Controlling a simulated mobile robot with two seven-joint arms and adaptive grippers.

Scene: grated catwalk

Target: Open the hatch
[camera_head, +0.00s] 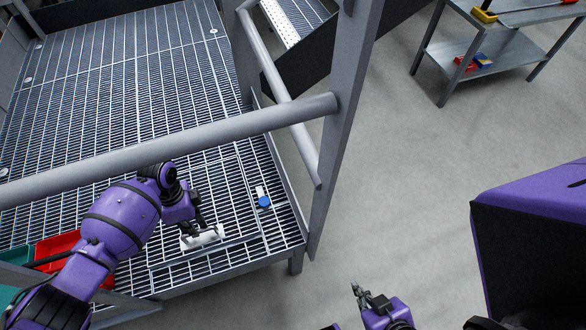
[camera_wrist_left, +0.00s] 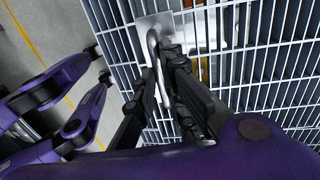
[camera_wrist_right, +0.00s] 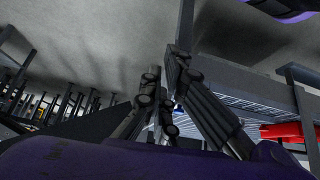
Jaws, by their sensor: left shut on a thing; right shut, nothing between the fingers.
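The hatch (camera_head: 226,182) is a grated panel in the catwalk floor, marked by a thin outline. It looks flat with the surrounding grating. Its pale metal handle plate (camera_head: 203,239) is near the front edge. My left gripper (camera_head: 198,226) reaches down over it. In the left wrist view, its fingers (camera_wrist_left: 166,55) are shut on the curved silver handle (camera_wrist_left: 152,42), partly hiding it. A blue knob (camera_head: 264,202) with a small white plate sits to the right of the handle. My right gripper (camera_head: 359,292) is shut and empty, over the floor outside the catwalk.
A grey railing bar (camera_head: 230,120) crosses above my left arm and meets a tall post (camera_head: 341,110). Red (camera_head: 58,246) and green (camera_head: 16,259) bins are at the lower left. A metal table (camera_head: 478,48) with tools is at the upper right. The concrete floor between is clear.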

